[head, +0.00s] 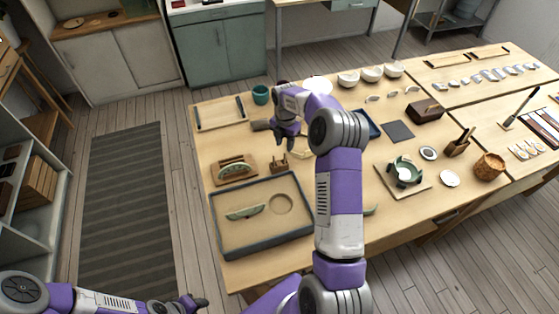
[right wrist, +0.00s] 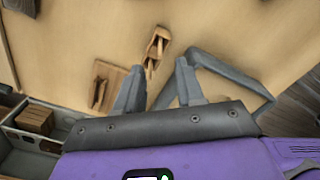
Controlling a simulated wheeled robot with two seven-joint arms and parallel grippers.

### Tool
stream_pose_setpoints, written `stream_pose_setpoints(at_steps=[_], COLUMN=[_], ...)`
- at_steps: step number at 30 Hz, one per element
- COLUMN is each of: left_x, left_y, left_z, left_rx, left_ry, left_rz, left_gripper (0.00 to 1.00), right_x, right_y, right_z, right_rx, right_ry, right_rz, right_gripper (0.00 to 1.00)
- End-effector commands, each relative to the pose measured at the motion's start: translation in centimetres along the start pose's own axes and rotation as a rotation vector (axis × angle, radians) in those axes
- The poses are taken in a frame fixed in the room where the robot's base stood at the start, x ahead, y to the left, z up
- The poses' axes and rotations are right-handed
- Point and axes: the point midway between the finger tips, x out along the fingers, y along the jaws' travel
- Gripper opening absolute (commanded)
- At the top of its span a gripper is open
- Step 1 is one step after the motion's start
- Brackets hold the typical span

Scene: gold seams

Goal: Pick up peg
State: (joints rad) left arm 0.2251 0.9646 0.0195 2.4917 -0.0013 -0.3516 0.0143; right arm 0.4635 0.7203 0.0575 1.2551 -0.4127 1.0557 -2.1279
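A small wooden holder (head: 278,167) with upright pegs (head: 276,158) stands on the table behind the grey-rimmed tray. In the right wrist view the holder (right wrist: 158,37) and its pegs (right wrist: 152,60) show just beyond the fingertips, roughly in line with the gap. My right gripper (head: 286,145) is above the table near the holder. Its fingers (right wrist: 157,82) are apart with nothing between them, and it does not appear to touch the pegs. My left gripper (head: 195,302) is low at the bottom left, away from the table; its finger state is unclear.
The grey-rimmed tray (head: 218,222) holds a green shard (head: 246,212). A wooden board (head: 223,178) with a green piece stands left of the holder. A teal cup (head: 261,95), white bowls (head: 348,79) and a green vessel (head: 405,171) stand elsewhere. My right arm hides part of the table.

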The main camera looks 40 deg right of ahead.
Motion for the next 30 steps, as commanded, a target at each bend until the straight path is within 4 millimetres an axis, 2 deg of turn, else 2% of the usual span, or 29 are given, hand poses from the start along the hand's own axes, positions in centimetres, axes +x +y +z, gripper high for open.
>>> stream_pose_setpoints(at_steps=[11,18,21,28,30], left_x=[0.6,0.8,0.8,0.8,0.8], left_y=[-0.2,-0.3,-0.3,-0.3,-0.3], left_z=[-0.1,-0.1,-0.1,-0.1,-0.1], left_rx=[0.000,0.000,0.000,0.000,0.000], left_ry=[0.001,0.002,0.002,0.002,0.002], left_rz=[0.000,0.000,0.000,0.000,0.000], left_gripper=[0.45,0.45,0.45,0.45,0.45], right_x=[3.8,7.3,7.8,7.9,7.9], right_y=[-0.2,-0.4,-0.4,-0.3,-0.3], right_z=[-0.1,-0.2,-0.2,-0.2,-0.2], right_rx=[0.000,0.000,0.000,0.000,0.000], right_ry=[0.002,0.002,0.000,0.000,0.000], right_rz=[-0.003,-0.001,0.000,0.001,0.001], right_gripper=[0.38,0.38,0.38,0.38,0.27])
